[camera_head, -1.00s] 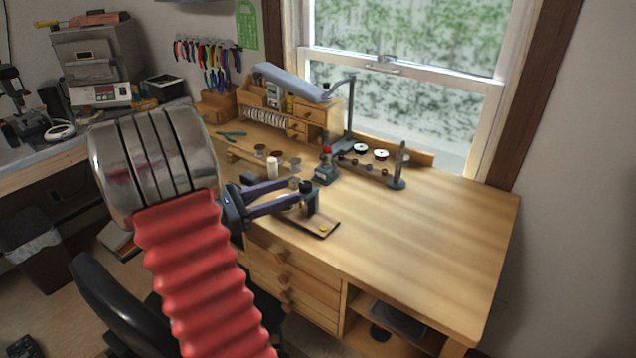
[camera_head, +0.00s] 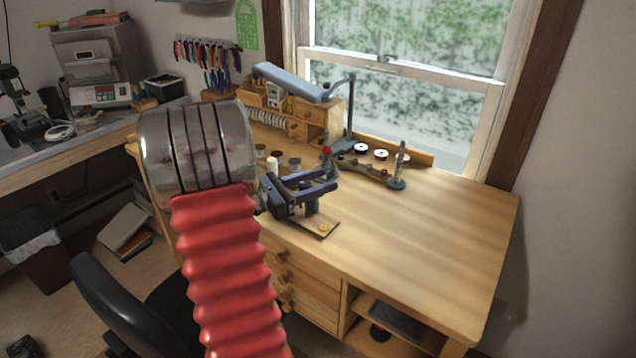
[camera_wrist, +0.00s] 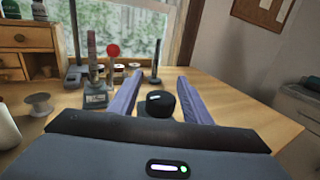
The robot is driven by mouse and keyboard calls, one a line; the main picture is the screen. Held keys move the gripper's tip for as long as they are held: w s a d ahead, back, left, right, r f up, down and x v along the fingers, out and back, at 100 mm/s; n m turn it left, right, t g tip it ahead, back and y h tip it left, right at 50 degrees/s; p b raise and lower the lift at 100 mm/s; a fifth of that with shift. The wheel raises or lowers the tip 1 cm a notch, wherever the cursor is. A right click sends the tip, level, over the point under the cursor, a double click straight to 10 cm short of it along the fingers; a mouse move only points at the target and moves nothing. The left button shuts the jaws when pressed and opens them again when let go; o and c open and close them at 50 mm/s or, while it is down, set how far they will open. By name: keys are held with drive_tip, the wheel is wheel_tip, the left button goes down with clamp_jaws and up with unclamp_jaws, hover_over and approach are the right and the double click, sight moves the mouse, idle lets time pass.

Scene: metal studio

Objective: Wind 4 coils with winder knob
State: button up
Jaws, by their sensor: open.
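My gripper (camera_head: 329,181) is open, with its two purple fingers reaching over the near part of the workbench. In the wrist view my gripper (camera_wrist: 160,76) has its fingers on either side of a round black knob (camera_wrist: 160,102). A gap shows between the knob and each finger, so it is not gripped. In the head view the winder's wooden base (camera_head: 322,226), with a small yellow spot, lies near the bench's front edge. The upper part of the winder is largely hidden behind my fingers there, and I cannot make out any coil.
A red-topped tool (camera_wrist: 112,52) stands close beyond the left finger. A dark upright post (camera_head: 399,168) and white spools (camera_head: 361,149) stand farther back. A pale spool (camera_wrist: 39,103) is at left in the wrist view. The bench's right side (camera_head: 440,230) is clear.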

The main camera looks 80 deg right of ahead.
drive_tip(key=shift+c, duration=0.4)
drive_tip(key=shift+a, duration=0.1)
drive_tip(key=c, duration=1)
drive_tip(key=shift+o, duration=0.2)
drive_tip(key=shift+m+g+y, duration=0.4)
drive_tip(key=shift+y, duration=0.1)
drive_tip(key=m+y, duration=0.1)
drive_tip(key=m+g+y, duration=0.2)
drive_tip(key=y, duration=0.1)
drive_tip(key=shift+s+a, duration=0.3)
drive_tip(key=shift+a, duration=0.1)
drive_tip(key=shift+s+a+m+g+y, duration=0.1)
drive_tip(key=shift+a+m+g+y, duration=0.15)
drive_tip(key=shift+m+y, duration=0.6)
drive_tip(key=shift+a+m+g+y, duration=0.25)
drive_tip(key=shift+m+y, duration=0.25)
drive_tip(key=shift+y, duration=0.7)
drive_tip(key=shift+s+a+m+g+y, duration=0.1)
drive_tip(key=shift+a+m+g+y, duration=0.15)
drive_tip(key=shift+m+y, duration=0.6)
drive_tip(key=shift+y, duration=0.3)
drive_tip(key=o, duration=1)
